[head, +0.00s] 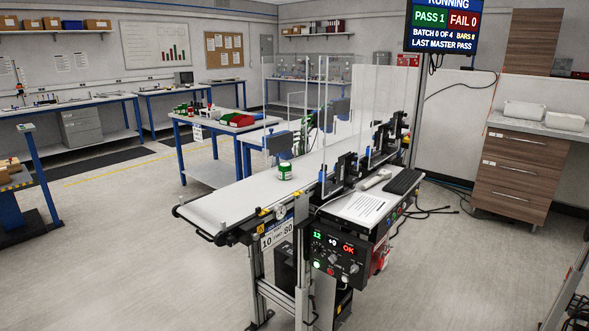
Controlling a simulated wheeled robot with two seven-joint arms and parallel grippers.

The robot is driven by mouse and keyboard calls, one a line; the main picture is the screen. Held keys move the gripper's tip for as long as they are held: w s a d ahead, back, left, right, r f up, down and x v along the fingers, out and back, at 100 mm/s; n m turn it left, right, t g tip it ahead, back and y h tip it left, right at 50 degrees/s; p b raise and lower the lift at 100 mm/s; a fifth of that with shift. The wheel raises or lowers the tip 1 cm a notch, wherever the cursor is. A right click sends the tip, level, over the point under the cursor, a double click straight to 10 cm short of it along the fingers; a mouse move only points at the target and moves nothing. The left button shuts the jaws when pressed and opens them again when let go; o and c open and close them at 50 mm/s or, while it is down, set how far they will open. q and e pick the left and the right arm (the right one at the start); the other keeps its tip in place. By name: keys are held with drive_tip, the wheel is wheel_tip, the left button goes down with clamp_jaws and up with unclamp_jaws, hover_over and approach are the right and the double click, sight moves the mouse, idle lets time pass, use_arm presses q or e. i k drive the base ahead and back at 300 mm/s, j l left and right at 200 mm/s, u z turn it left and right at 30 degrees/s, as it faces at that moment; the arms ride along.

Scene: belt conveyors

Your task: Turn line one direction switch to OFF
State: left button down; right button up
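A dark control panel (342,262) hangs below the belt's right side. It has lit displays reading 12, +0 and OK, a few small knobs (345,282) and a lit green button (317,265). The labels are too small to read, so I cannot tell which control is the direction switch or its position. A plate marked 10 and 80 (276,234) sits at the belt's near end below a dial. Neither gripper is in view.
A hanging screen (442,26) reads RUNNING, PASS 1, FAIL 0. A side shelf holds a paper sheet (360,208) and a black keyboard (404,181). Cables (428,210) lie on the floor to the right. The floor in front of the conveyor is clear at the left.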

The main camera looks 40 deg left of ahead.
sight(333, 259)
drive_tip(key=u, duration=0.95)
